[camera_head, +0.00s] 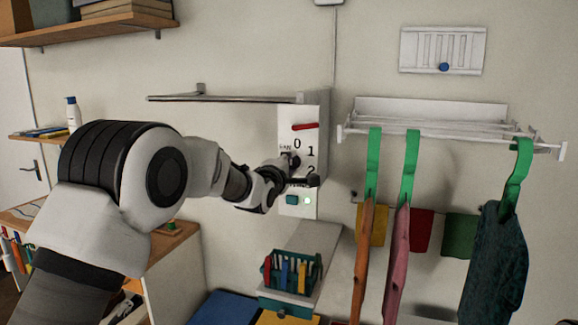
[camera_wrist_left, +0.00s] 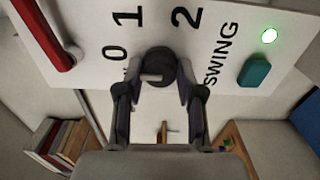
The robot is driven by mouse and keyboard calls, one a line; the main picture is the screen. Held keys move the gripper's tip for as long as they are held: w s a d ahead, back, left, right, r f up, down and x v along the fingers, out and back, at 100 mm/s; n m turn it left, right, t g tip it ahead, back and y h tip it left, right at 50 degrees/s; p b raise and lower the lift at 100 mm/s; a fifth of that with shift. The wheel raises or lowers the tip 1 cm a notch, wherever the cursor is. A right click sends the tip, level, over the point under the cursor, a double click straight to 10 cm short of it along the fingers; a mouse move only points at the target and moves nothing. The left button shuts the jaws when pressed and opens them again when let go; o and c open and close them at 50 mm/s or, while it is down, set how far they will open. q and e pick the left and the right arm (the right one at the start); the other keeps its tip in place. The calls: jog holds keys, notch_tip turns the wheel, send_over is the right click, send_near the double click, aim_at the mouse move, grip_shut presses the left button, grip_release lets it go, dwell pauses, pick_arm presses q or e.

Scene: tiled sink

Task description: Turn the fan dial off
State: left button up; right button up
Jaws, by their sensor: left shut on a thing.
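The white fan control panel (camera_head: 298,135) is on the wall, marked 0, 1, 2, and also shows in the left wrist view (camera_wrist_left: 90,40). Its round black dial (camera_wrist_left: 158,66) sits beside the numbers, with a short light mark on its face; I cannot tell for sure which number it points to. My left gripper (camera_head: 299,172) reaches the panel from the left and hides much of the dial in the head view. In the left wrist view its two dark fingers (camera_wrist_left: 158,92) are on either side of the dial, shut on it. My right gripper is not in view.
A red lever (camera_head: 305,127) sits above the numbers. A teal button (camera_head: 292,200) and a lit green lamp (camera_head: 308,200) sit below the dial. A drying rack (camera_head: 440,128) with green straps and hanging cloths is to the right. A teal basket (camera_head: 272,301) stands below.

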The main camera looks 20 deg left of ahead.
pick_arm(q)
jog(key=shift+f, duration=0.1)
jog(key=o, duration=1.2)
jog(key=shift+c, duration=0.2)
jog(key=s, duration=1.2)
jog(key=shift+a, duration=0.15)
jog(key=shift+w, duration=0.1)
jog(key=shift+f, duration=0.1)
